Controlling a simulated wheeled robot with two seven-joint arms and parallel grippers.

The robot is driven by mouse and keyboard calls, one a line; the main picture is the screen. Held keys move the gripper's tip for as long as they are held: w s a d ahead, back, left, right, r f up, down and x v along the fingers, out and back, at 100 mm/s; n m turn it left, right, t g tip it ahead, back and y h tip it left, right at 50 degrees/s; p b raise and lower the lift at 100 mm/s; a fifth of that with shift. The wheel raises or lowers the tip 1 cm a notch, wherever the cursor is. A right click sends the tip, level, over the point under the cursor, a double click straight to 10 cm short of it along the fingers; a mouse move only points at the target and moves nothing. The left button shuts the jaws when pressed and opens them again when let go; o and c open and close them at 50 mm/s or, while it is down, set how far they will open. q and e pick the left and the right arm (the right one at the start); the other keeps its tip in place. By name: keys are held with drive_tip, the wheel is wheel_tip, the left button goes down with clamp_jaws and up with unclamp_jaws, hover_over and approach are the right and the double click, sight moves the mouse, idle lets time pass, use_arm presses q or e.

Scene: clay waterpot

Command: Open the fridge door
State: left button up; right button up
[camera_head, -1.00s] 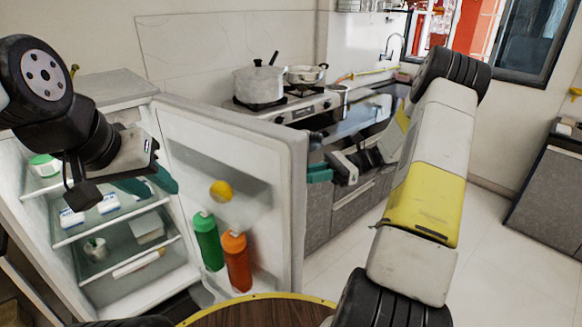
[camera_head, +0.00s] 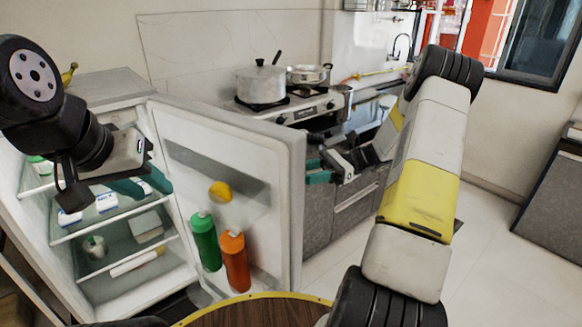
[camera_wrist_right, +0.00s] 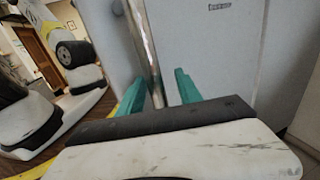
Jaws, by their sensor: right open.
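The white fridge door (camera_head: 262,163) stands wide open in the head view, its inner side showing. The lit fridge interior (camera_head: 122,233) with its shelves is exposed on the left. My right gripper (camera_head: 318,171) is at the door's outer side, by its free edge. In the right wrist view its teal fingers (camera_wrist_right: 160,93) are apart, with a vertical metallic strip, perhaps the handle or door edge, seen between them. I cannot tell whether they touch it. My left gripper (camera_head: 142,184) is open and empty in front of the fridge opening, left of the door.
The door holds a green bottle (camera_head: 206,242), an orange bottle (camera_head: 235,261) and a yellow round item (camera_head: 220,192). A stove with a pot (camera_head: 262,83) stands behind the door. A round wooden top (camera_head: 255,312) is at the bottom front. Floor at right is clear.

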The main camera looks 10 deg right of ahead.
drive_tip(key=w+d, duration=0.1)
drive_tip(key=d, duration=0.6)
drive_tip(key=shift+w+d, duration=0.15)
drive_tip(key=shift+d, duration=0.25)
